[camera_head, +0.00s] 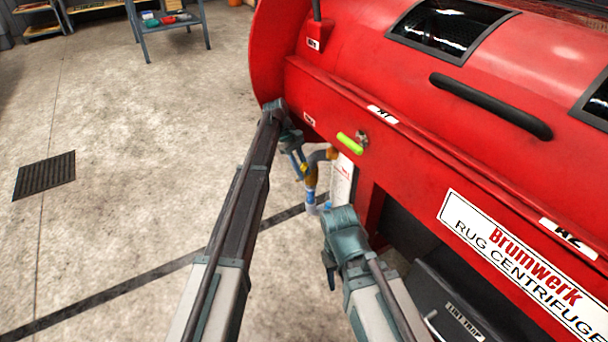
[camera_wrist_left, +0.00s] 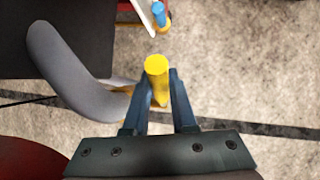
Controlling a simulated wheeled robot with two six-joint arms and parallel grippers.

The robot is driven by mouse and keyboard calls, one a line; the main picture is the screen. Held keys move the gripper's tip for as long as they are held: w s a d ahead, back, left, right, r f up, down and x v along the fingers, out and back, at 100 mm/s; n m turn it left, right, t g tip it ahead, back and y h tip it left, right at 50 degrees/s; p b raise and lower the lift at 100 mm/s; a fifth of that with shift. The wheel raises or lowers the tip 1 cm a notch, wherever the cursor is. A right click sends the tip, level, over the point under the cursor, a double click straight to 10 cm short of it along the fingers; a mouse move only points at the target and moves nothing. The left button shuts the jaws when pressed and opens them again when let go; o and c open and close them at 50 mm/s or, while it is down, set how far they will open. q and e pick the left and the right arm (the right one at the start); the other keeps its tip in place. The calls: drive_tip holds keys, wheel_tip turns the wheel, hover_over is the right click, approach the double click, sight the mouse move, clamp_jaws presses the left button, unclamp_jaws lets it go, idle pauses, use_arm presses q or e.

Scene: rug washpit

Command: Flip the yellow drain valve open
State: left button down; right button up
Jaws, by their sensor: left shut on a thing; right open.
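The yellow drain valve handle (camera_wrist_left: 157,72) shows in the left wrist view as a yellow bar standing between the fingers. My left gripper (camera_wrist_left: 160,100) is shut on it. In the head view my left gripper (camera_head: 301,166) is at the yellow-orange drain pipe (camera_head: 314,165) below the front of the red machine; the arm and fingers partly hide the handle there. My right gripper (camera_head: 329,273) is open and empty, lower in the head view, in front of the machine, and seen from behind.
The red rug centrifuge (camera_head: 440,140) fills the right side. A lime-green handle (camera_head: 350,143) sits on its front. A grey curved pipe (camera_wrist_left: 70,75) lies left of the fingers. A floor grate (camera_head: 45,175) and a blue table (camera_head: 165,24) stand apart; open floor lies left.

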use_arm(q)
drive_tip(key=c, duration=0.7)
unclamp_jaws()
drive_tip(key=shift+c, duration=0.2)
